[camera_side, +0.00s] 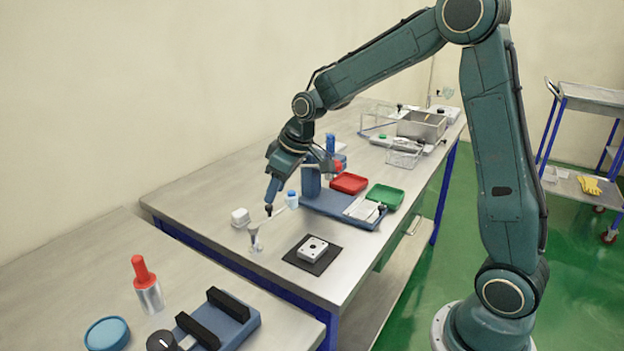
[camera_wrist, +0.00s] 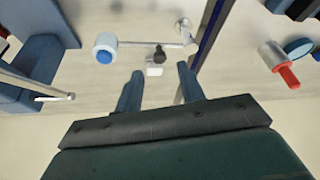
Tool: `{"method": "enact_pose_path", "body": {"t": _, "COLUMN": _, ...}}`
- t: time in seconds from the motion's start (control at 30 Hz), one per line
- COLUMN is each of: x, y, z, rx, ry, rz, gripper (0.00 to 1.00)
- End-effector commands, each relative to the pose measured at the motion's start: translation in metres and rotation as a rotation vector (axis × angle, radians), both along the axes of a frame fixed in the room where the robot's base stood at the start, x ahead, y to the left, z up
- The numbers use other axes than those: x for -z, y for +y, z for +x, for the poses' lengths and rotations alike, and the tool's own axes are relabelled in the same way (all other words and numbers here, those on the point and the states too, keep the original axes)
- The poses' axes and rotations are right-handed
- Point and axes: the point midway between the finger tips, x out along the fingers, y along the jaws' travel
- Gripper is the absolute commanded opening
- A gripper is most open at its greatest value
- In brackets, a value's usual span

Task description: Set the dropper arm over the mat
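The dropper arm (camera_wrist: 135,44) shows in the wrist view as a thin pale bar with a black knob (camera_wrist: 158,50) on it. The bar runs from a pale stand (camera_wrist: 184,26) toward a white bottle with a blue cap (camera_wrist: 105,47). In the side view the knob (camera_side: 268,210) is just under my fingertips, and the stand (camera_side: 255,240) is left of the black mat (camera_side: 297,262). My gripper (camera_side: 270,200) points down. In the wrist view its two fingers (camera_wrist: 160,75) are apart, with the knob in line with the gap. Contact is unclear.
A white slotted block (camera_side: 312,249) sits on the mat. A white cube (camera_side: 241,217) is left of the knob. The bottle (camera_side: 292,199), a blue fixture (camera_side: 340,206) and red (camera_side: 349,183) and green (camera_side: 385,196) trays are behind and right. Bench right of the mat is narrow.

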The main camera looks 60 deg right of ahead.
Motion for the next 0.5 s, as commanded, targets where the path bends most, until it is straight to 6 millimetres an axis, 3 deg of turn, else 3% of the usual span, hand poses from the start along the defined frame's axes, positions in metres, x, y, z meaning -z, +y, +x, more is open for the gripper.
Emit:
{"method": "enact_pose_path", "body": {"t": 0.2, "x": 0.026, "y": 0.003, "z": 0.010, "rx": -0.002, "ry": 0.002, "rz": 0.001, "gripper": 0.39}}
{"method": "enact_pose_path", "body": {"t": 0.5, "x": 0.038, "y": 0.004, "z": 0.015, "rx": -0.001, "ry": 0.000, "rz": 0.000, "gripper": 0.39}}
